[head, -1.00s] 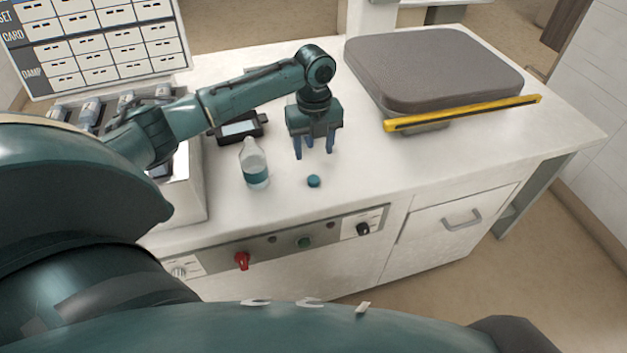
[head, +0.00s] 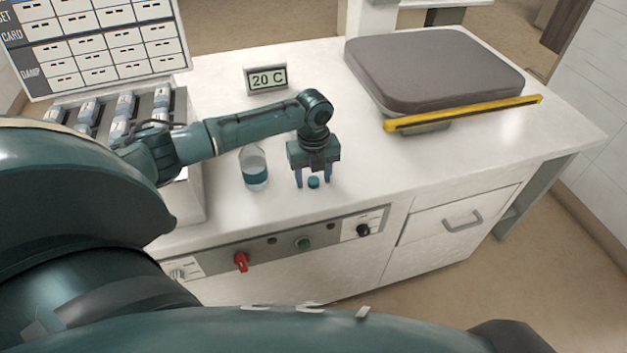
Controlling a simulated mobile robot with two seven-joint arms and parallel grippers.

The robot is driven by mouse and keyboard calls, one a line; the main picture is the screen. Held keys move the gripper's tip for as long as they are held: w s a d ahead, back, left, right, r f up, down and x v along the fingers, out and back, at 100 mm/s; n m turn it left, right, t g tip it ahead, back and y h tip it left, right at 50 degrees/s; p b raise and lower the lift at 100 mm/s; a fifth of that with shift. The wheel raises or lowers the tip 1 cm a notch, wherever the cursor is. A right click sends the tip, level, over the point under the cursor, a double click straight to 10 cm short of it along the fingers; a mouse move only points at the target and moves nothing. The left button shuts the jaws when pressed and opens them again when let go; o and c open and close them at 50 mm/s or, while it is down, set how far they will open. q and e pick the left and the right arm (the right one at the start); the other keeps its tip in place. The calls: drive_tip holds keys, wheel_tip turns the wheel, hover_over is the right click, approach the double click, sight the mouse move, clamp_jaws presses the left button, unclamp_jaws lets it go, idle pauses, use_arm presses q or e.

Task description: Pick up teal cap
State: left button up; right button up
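The small teal cap (head: 313,182) lies on the white worktop near its front edge. My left gripper (head: 313,181) points down over it, with its two blue fingers apart, one on each side of the cap. The fingers look open, with a gap between them and the cap; whether they touch the worktop I cannot tell. A clear bottle (head: 254,172) with teal liquid stands upright just left of the gripper, its top partly hidden by my arm. My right gripper is not in view.
A grey padded board (head: 430,68) with a yellow bar (head: 465,113) lies to the right. A display (head: 266,79) reading 20 C stands behind my arm. A rack of bottles (head: 122,112) is at left. The front panel has a red knob (head: 242,262). The worktop right of the gripper is clear.

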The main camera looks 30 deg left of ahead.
sight(314, 180)
use_arm(q)
drive_tip(key=c, duration=1)
wheel_tip(314, 180, up, 10)
drive_tip(key=shift+r+p, duration=0.1)
drive_tip(key=shift+p, duration=0.5)
drive_tip(key=shift+d, duration=0.1)
